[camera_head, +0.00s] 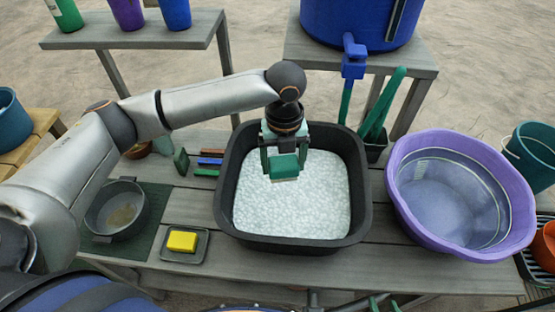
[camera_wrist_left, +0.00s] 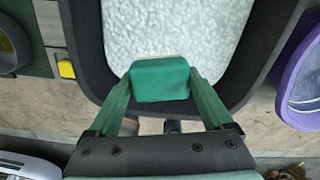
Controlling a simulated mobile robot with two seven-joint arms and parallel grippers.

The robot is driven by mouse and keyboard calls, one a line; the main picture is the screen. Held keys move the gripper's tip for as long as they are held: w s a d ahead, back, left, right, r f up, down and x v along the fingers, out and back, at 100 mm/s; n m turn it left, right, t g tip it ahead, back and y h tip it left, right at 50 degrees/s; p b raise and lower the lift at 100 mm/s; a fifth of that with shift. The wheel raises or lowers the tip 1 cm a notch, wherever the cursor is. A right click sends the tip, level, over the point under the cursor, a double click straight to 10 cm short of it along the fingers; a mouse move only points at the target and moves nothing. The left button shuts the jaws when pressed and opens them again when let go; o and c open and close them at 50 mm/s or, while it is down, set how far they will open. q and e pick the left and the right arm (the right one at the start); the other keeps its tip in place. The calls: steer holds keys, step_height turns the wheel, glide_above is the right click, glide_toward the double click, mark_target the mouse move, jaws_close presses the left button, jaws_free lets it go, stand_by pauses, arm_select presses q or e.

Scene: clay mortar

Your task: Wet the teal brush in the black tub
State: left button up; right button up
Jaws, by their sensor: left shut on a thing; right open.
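The teal brush (camera_head: 284,164) is a block with a pale bristle edge underneath. My left gripper (camera_head: 285,152) is shut on it, and in the left wrist view the brush (camera_wrist_left: 160,79) sits between the two green fingers. The black tub (camera_head: 361,190) stands mid-table, filled with white, bubbly content (camera_head: 292,212). The brush is over the inside of the tub, toward its back half. I cannot tell whether the bristles touch the white surface. My right gripper (camera_head: 383,303) shows only as green fingertips, apart and empty, at the bottom edge.
A purple basin (camera_head: 400,205) with a sieve stands close right of the tub. A yellow sponge (camera_head: 182,241) on a small tray and a dark pan (camera_head: 117,209) are to the left. A blue barrel with a tap (camera_head: 354,62) stands behind the tub.

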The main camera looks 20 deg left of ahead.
arm_select(q)
steer(key=shift+w+d+r+m, duration=0.1)
steer(key=shift+w+d+m, duration=0.1)
steer(key=shift+m, duration=1)
steer(key=shift+f, duration=0.4)
step_height(320, 180, down, 15)
steer(key=b, duration=0.5)
steer(key=shift+f, duration=0.1)
steer(key=shift+f+b, duration=0.85)
steer(key=shift+b, duration=0.1)
steer(key=shift+r+p, duration=3.65)
steer(key=shift+r, duration=4.7)
